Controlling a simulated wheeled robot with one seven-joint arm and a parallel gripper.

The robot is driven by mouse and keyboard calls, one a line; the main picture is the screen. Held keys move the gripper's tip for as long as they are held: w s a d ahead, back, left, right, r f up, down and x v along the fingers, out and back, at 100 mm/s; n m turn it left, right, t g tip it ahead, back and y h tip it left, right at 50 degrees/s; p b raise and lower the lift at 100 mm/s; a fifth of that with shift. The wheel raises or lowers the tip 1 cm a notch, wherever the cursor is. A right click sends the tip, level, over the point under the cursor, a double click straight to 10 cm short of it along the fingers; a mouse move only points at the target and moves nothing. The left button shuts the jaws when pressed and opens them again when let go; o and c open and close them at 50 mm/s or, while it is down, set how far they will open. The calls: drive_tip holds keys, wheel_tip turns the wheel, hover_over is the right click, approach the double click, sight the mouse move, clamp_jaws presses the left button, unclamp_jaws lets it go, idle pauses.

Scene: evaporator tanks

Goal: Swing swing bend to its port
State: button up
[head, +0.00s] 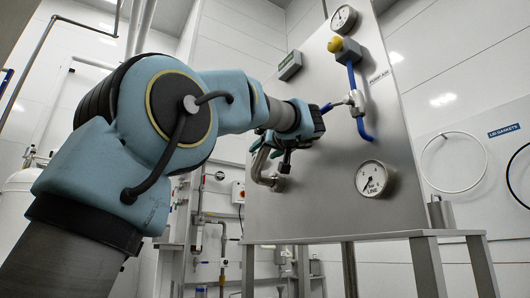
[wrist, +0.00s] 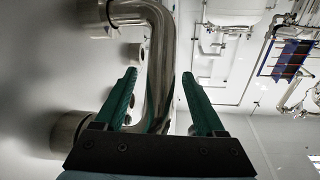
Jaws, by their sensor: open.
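The swing bend (head: 262,165) is a polished steel curved pipe on the left part of the grey panel in the head view. In the wrist view the bend (wrist: 160,60) curves from the top left down between the two green fingers of my gripper (wrist: 160,78). The fingers are apart, with the pipe between them; I cannot tell whether either touches it. Round steel port stubs, one a larger collar (wrist: 70,132) and one smaller (wrist: 131,54), stand out from the panel left of the bend. In the head view my gripper (head: 271,152) is at the bend, partly hidden by my wrist.
The steel panel (head: 330,205) stands on legs. Hoops (head: 453,162) hang on the right wall.

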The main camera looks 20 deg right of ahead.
drive_tip(key=shift+s, duration=0.1)
drive_tip(key=s+f, duration=0.1)
drive_tip(key=s, duration=0.9)
drive_tip(key=shift+s+d, duration=0.25)
drive_tip(key=shift+s, duration=0.05)
drive_tip(key=w+a+f+m+g+p, duration=0.2)
drive_tip(key=w+f, duration=0.3)
drive_tip(key=f, duration=0.2)
drive_tip(key=w+a+f+m+g+p, duration=0.15)
drive_tip(key=w+f, duration=0.25)
drive_tip(key=f, duration=0.4)
drive_tip(key=w+a+f+m+g+y+p, duration=0.1)
drive_tip(key=a+f+g, duration=0.2)
drive_tip(key=a+f, duration=0.35)
drive_tip(key=w+a+f+g+p, duration=0.2)
drive_tip(key=a+f+g, duration=0.1)
drive_tip(key=f, duration=0.6)
drive_tip(key=s+a+f+g+p, duration=0.1)
drive_tip(key=s+a+f+g, duration=0.1)
drive_tip(key=a+f, duration=0.4)
drive_tip(key=s+a+f+g+p, duration=0.2)
drive_tip(key=s+a+f+g, duration=0.1)
drive_tip(key=a+f, duration=0.3)
drive_tip(key=s+a+f+n+g+h+p, duration=0.25)
drive_tip(key=s+a+f+n, duration=0.25)
drive_tip(key=s+a+f, duration=0.45)
wheel_tip(320, 180, up, 37)
drive_tip(key=s+d+p, duration=0.1)
drive_tip(key=p, duration=3.7)
drive_tip(key=shift+s+d, duration=0.35)
